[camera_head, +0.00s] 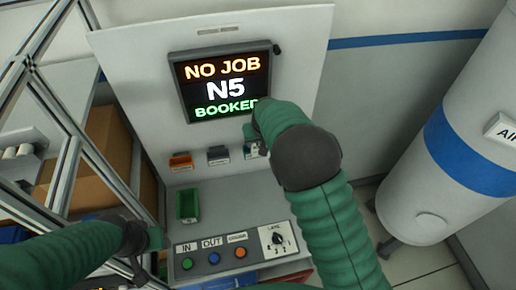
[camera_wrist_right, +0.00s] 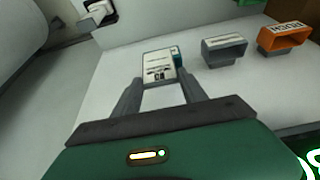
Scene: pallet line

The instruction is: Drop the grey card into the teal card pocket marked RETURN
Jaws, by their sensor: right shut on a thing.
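My right gripper (camera_wrist_right: 158,90) is shut on a pale card (camera_wrist_right: 157,66) with dark print, held at its fingertips. Behind the card, a teal edge of a pocket (camera_wrist_right: 179,55) shows in the right wrist view. The card hides most of this pocket and any marking on it. I cannot tell whether the card's end is inside the pocket or only in front of it. In the head view my right gripper (camera_head: 250,133) is at the panel below the screen, partly hidden by its own arm. My left gripper (camera_head: 150,238) is low at the left; its jaws are unclear.
A grey pocket (camera_wrist_right: 224,50) and an orange pocket (camera_wrist_right: 285,38) marked RUSH sit beside the teal one. A screen (camera_head: 226,83) is above. A green bin (camera_head: 187,206) and a button console (camera_head: 228,254) are below. A white tank (camera_head: 465,130) stands at the right, a metal frame at the left.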

